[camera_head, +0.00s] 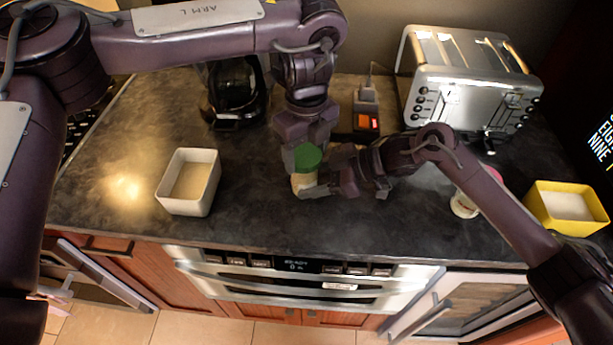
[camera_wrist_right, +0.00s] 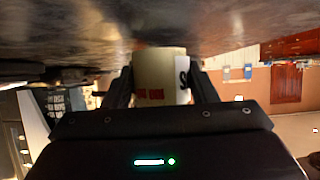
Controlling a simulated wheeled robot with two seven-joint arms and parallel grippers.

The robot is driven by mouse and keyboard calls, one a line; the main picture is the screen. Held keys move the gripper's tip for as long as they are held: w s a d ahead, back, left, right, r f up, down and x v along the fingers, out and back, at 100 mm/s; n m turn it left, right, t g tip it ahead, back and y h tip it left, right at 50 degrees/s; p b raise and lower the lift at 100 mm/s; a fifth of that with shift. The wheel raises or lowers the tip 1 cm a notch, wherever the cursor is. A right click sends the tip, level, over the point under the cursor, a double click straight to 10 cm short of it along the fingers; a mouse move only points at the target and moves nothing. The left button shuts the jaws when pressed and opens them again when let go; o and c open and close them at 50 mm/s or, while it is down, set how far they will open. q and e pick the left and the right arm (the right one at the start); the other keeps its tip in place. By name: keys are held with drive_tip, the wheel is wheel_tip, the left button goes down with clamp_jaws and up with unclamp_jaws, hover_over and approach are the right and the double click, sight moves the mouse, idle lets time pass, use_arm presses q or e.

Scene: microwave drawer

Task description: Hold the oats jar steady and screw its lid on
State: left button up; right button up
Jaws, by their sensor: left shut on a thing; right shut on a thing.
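The oats jar (camera_head: 301,184) is cream-coloured and stands on the dark counter near its front edge. My right gripper (camera_head: 318,186) reaches in from the right and is shut on the jar's body. In the right wrist view the jar (camera_wrist_right: 160,66) sits between the two fingers of that gripper (camera_wrist_right: 162,88), with part of a label showing. The green lid (camera_head: 308,157) is at the top of the jar. My left gripper (camera_head: 307,146) points down from above and is shut on the lid. Whether the lid is seated on the jar's rim cannot be told.
A white square bowl (camera_head: 188,209) stands to the left. A coffee maker (camera_head: 236,92) and a silver toaster (camera_head: 467,85) stand at the back. A pale jar (camera_head: 464,205) and a yellow container (camera_head: 566,209) stand to the right. The oven front (camera_head: 300,284) lies below the counter edge.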

use_arm(q)
drive_tip(key=m, duration=0.4)
drive_tip(key=shift+w+r+m, duration=0.1)
drive_tip(key=shift+w+m, duration=0.15)
drive_tip(key=shift+m, duration=0.05)
drive_tip(key=m, duration=0.4)
drive_tip(key=shift+d+m, duration=0.15)
drive_tip(key=shift+m, duration=0.15)
